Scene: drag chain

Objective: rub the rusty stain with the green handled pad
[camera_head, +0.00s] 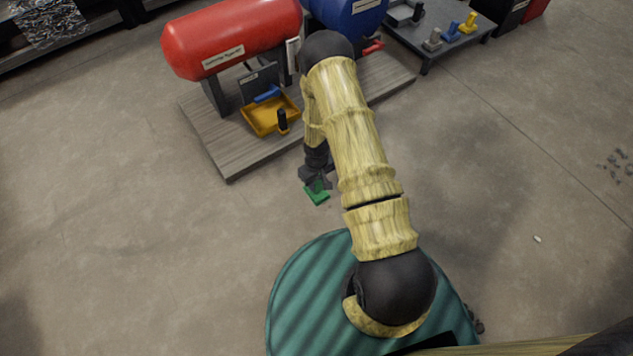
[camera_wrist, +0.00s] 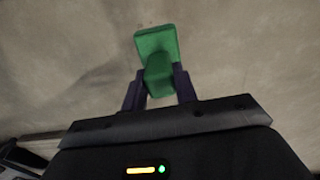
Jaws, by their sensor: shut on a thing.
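The green handled pad (camera_head: 317,193) is held by my gripper (camera_head: 316,184) above the floor, in front of the wooden platform. In the wrist view the pad (camera_wrist: 157,43) points away from me, with its green handle between the two dark fingers of my gripper (camera_wrist: 159,88). The pad appears clear of any surface. A rusty stain cannot be made out in either view.
A red tank (camera_head: 232,37) and a blue tank (camera_head: 345,18) stand on the grey wooden platform (camera_head: 225,150). A yellow tray (camera_head: 262,117) with a black-handled item (camera_head: 282,121) is near its front edge. A low table (camera_head: 462,38) holds several tools. The floor left is clear.

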